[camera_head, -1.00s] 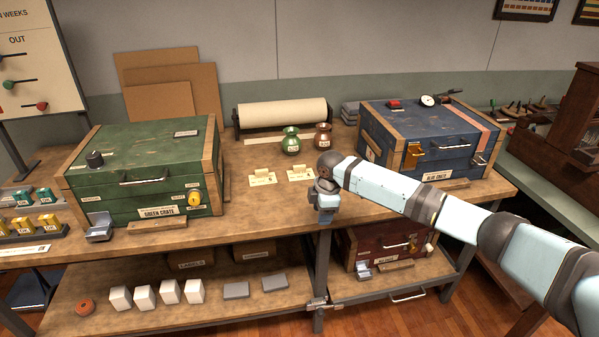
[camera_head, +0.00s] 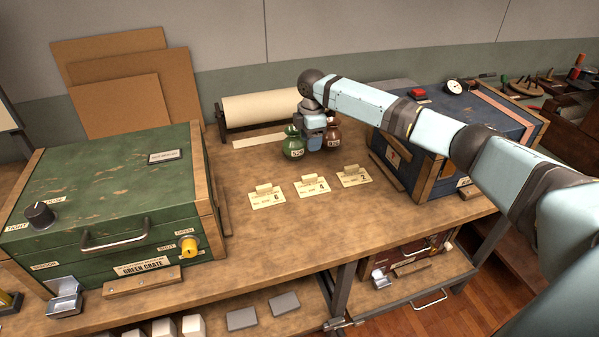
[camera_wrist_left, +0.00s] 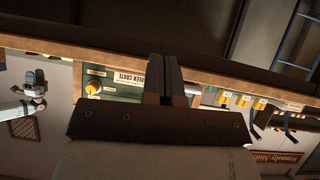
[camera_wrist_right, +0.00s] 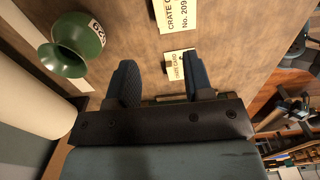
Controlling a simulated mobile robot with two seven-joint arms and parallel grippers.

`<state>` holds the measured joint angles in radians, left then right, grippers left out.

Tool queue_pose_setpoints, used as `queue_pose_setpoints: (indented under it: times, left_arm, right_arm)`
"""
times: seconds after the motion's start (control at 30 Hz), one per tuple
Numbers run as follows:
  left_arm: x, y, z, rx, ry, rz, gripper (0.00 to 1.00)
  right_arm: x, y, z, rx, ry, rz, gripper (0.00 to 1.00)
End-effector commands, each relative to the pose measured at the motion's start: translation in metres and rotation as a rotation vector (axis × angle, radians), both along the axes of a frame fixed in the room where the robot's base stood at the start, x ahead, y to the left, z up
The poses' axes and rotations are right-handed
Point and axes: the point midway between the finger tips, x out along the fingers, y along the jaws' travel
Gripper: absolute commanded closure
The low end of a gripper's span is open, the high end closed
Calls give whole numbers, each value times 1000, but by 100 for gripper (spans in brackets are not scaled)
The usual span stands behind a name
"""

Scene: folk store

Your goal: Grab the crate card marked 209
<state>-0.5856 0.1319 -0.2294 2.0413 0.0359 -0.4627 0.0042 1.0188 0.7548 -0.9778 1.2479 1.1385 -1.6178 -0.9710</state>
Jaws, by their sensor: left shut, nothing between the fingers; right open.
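Three cream crate cards lie in a row on the bench: left (camera_head: 267,197), middle (camera_head: 312,186) and right (camera_head: 352,176). Their numbers are too small to read in the head view. In the right wrist view, the card marked 209 (camera_wrist_right: 178,14) lies at the top edge, partly cut off. Another card (camera_wrist_right: 180,66) shows between the fingertips, its number unreadable. My right gripper (camera_head: 314,142) is open and empty above the bench, behind the cards. Its fingers also show in the right wrist view (camera_wrist_right: 160,72). My left gripper (camera_wrist_left: 166,62) is shut and empty in the left wrist view.
A green vase (camera_head: 292,146) and a brown vase (camera_head: 333,134) stand close to my right gripper. A paper roll (camera_head: 265,108) is behind. The green crate (camera_head: 110,190) stands left, the blue crate (camera_head: 410,185) right. Bench in front of the cards is clear.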

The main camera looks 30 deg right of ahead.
Motion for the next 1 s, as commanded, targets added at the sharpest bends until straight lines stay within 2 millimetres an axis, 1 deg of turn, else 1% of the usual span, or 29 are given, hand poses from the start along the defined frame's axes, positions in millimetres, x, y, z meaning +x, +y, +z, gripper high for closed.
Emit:
queue_pose_setpoints:
  times: [0.07,0.23,0.3,0.4,0.5,0.67,0.9,1.0]
  left_arm:
    - [-4,0,-3,0,8,0,100]
    - [-16,-3,-11,-6,35,-2,100]
    - [-18,-5,-13,-9,40,-1,100]
    - [-17,-7,-13,-16,39,2,100]
    - [-14,-9,-11,-20,35,5,100]
    - [-11,-9,-9,-23,28,8,100]
    - [-10,-6,-12,-18,29,8,100]
    - [-10,-5,-12,-15,29,6,100]
  right_arm:
    - [-1,0,-9,-1,3,0,53]
    - [-1,0,-42,-1,4,1,53]
    - [-1,0,-55,-1,3,0,53]
    - [0,0,-71,-1,2,-1,53]
    - [0,0,-81,-1,2,0,53]
    - [0,-1,-91,-1,2,-1,53]
    - [1,-5,-127,-1,3,-1,53]
    - [1,-5,-135,-1,1,-1,53]
